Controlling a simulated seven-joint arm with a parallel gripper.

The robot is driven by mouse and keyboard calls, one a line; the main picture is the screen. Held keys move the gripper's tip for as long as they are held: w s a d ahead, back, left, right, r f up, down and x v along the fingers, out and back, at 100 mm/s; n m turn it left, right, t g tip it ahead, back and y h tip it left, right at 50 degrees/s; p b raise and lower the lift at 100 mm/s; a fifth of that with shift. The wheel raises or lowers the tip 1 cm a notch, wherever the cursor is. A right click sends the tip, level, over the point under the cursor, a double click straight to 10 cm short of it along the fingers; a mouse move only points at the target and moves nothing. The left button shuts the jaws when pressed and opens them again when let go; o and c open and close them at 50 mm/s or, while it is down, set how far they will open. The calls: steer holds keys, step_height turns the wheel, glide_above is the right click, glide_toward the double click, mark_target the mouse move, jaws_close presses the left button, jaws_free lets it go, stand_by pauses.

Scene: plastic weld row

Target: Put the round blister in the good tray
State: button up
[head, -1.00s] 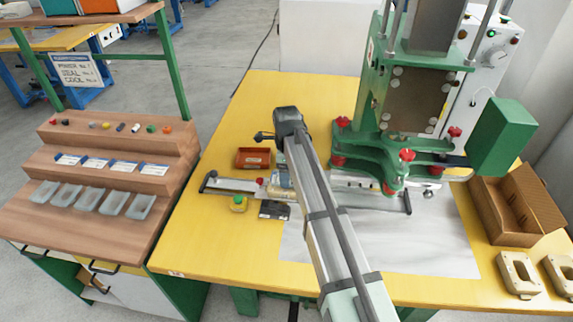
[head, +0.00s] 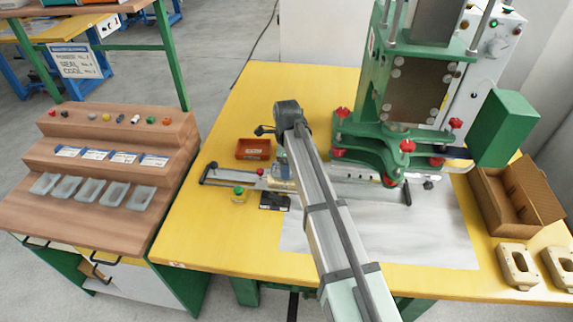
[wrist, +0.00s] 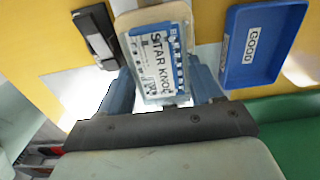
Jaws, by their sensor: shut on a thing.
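In the wrist view my gripper (wrist: 165,97) is shut, with its blue fingers on either side of a blister pack (wrist: 160,55). The pack has a blue and white card reading "STAR KNOB" and a tan border at its far end. Its clear dome cannot be made out. In the wrist view the good tray (wrist: 262,45), blue and labelled "GOOD", lies to the right of the pack, apart from it, and looks empty. In the head view my arm hides most of the gripper, and I cannot make out the good tray there.
A black device (head: 275,201) lies near the gripper, beside a small green-capped bottle (head: 239,194). A red bin (head: 253,149) stands behind the slide rail (head: 232,181). The green press (head: 395,135) and cardboard box (head: 512,200) are to the right. The yellow front-left bench is clear.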

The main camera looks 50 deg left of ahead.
steer(key=shift+r, duration=0.15)
steer(key=shift+r, duration=2.1)
steer(key=shift+r, duration=0.15)
steer(key=shift+r, duration=2.35)
steer(key=w+a+f, duration=0.3)
steer(key=w+a, duration=0.6)
steer(key=w, duration=0.3)
steer(key=shift+d+f, duration=0.2)
steer(key=shift+f, duration=4.65)
